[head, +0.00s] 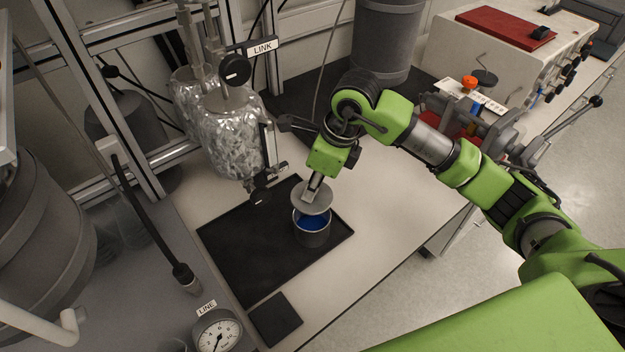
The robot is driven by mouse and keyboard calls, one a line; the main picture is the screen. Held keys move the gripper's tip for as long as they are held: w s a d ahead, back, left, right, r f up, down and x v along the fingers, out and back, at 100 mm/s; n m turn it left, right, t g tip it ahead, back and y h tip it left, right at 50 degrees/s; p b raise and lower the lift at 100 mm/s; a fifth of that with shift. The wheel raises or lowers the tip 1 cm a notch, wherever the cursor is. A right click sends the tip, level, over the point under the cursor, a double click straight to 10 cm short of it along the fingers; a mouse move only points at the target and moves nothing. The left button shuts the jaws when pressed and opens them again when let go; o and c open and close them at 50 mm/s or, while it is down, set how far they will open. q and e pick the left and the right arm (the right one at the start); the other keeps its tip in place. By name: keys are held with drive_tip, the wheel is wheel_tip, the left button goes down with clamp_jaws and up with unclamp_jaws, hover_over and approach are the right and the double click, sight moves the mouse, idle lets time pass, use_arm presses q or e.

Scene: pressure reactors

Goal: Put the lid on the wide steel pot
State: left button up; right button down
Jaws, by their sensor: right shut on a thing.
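The wide steel pot (312,238) stands upright on a black mat (250,258) and shows blue contents inside. The round grey lid (311,200) is over the far part of the pot's mouth, slightly tilted; the near part of the opening shows. I cannot tell whether the lid touches the rim. My right gripper (312,186) comes down from above and is shut on the lid at its top. My left gripper is not in view.
Foil-wrapped vessels (222,130) with valves hang on a metal frame left of the pot. A pressure gauge (217,335) and a small black pad (275,319) are at the front. A large grey cylinder (386,45) stands behind. The bench right of the mat is clear.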

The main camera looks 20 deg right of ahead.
sight(313, 201)
drive_tip(key=shift+f, duration=0.1)
drive_tip(key=shift+f+b, duration=0.65)
drive_tip(key=shift+f, duration=0.5)
wheel_tip(313, 201, down, 3)
drive_tip(key=shift+r+b, duration=0.2)
drive_tip(key=shift+b, duration=0.65)
drive_tip(key=shift+f+b, duration=0.6)
drive_tip(key=shift+f, duration=0.1)
drive_tip(key=shift+r+b, duration=0.1)
drive_tip(key=shift+b, duration=0.4)
drive_tip(key=shift+f+b, duration=0.25)
drive_tip(key=shift+b, duration=0.4)
idle(0.7)
drive_tip(key=c, duration=1.8)
unclamp_jaws()
drive_tip(key=shift+c, duration=0.2)
